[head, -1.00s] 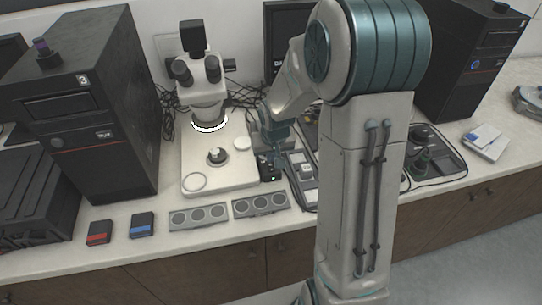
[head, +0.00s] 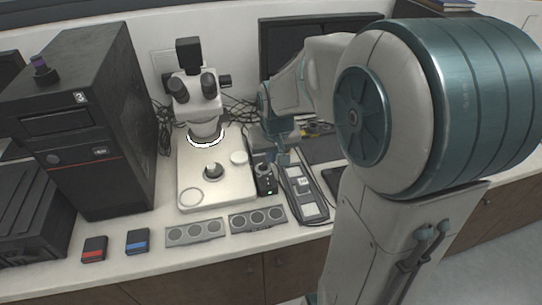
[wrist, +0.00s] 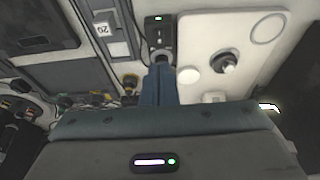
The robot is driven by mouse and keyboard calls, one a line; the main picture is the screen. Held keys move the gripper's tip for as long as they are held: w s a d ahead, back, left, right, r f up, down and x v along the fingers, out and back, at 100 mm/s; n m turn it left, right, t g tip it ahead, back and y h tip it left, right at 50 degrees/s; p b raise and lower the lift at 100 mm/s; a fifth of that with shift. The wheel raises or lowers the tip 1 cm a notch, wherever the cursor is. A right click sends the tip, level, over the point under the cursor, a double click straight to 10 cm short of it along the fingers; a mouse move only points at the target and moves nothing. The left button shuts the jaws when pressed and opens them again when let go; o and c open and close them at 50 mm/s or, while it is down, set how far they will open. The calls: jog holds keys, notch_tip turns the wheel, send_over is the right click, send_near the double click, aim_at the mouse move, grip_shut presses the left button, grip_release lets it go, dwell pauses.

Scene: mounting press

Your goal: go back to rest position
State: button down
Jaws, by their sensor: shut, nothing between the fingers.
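My gripper (head: 284,158) is shut and empty. It is over the counter, just right of the microscope base (head: 216,203). In the wrist view my closed fingers (wrist: 159,72) point toward a small black device (wrist: 160,32) with a lit indicator. That device (head: 265,181) also shows in the head view below my gripper. I cannot tell the exact gap between the fingertips and the device. My arm fills the right of the head view and hides the counter behind it.
A microscope (head: 199,90) stands left of my gripper. A black tower (head: 84,130) is at the left. A monitor (head: 300,38) stands behind my arm. Two grey trays with round wells (head: 195,233) and red (head: 94,249) and blue (head: 138,241) boxes lie along the front.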

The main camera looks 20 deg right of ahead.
dwell(0.4)
jog(key=s+r, duration=0.2)
jog(key=s, duration=0.6)
jog(key=s+a+r, duration=0.1)
jog(key=s+r, duration=0.2)
jog(key=s, duration=0.6)
jog(key=shift+a, duration=0.25)
jog(key=shift+s+n, duration=0.1)
jog(key=shift+n, duration=0.2)
